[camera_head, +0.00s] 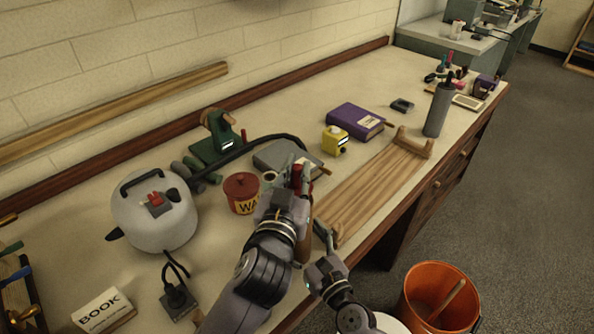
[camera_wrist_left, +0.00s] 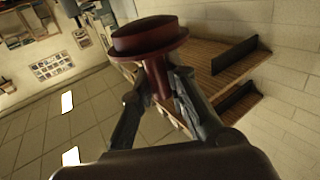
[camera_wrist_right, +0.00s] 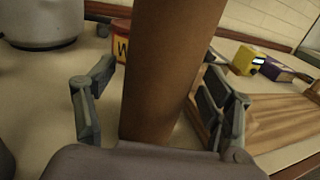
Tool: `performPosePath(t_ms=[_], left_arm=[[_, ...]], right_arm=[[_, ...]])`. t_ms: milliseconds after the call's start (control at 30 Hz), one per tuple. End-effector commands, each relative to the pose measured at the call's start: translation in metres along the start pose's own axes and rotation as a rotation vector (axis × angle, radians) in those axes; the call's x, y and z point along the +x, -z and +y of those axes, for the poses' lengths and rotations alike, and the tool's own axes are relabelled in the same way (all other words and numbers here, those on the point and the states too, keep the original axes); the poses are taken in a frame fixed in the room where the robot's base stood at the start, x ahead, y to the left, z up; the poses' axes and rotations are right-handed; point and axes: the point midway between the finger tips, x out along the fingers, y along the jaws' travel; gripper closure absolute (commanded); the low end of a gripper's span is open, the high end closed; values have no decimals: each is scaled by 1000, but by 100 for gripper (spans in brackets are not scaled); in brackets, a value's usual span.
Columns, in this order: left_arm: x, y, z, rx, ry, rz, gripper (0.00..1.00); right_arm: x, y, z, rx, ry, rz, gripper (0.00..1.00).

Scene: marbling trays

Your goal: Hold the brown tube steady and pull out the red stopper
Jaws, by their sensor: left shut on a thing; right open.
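The red stopper (camera_wrist_left: 150,38), with a wide round cap and a narrower stem, is held by my left gripper (camera_wrist_left: 160,85), whose fingers are shut on the stem. In the head view the stopper (camera_head: 297,174) shows as a small red piece at the left gripper (camera_head: 292,185). The brown tube (camera_wrist_right: 170,70) stands between the spread fingers of my right gripper (camera_wrist_right: 160,105), with space visible on both sides. In the head view the tube (camera_head: 306,236) is mostly hidden behind my left arm.
A red-brown jar (camera_head: 241,185) and a white kettle-like pot (camera_head: 153,212) stand to the left. A wooden ribbed board (camera_head: 370,188) lies to the right, near the table edge. An orange bucket (camera_head: 440,296) is on the floor. A yellow box (camera_head: 335,140) and purple book (camera_head: 355,120) sit farther back.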

Motion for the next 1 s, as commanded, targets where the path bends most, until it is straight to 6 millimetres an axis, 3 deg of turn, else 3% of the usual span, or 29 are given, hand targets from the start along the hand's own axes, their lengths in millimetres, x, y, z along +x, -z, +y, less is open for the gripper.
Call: performPosePath(t_ms=[200,433,767,1000], left_arm=[[0,0,0,0,0,0,100],[0,0,0,0,0,0,100],[0,2,0,0,0,1,100],[0,36,0,0,0,1,100]], right_arm=[[-49,1,1,-2,-3,4,25],[-89,1,0,-3,-2,3,25],[-104,-2,1,0,-1,1,25],[-103,-36,0,0,-1,0,25]])
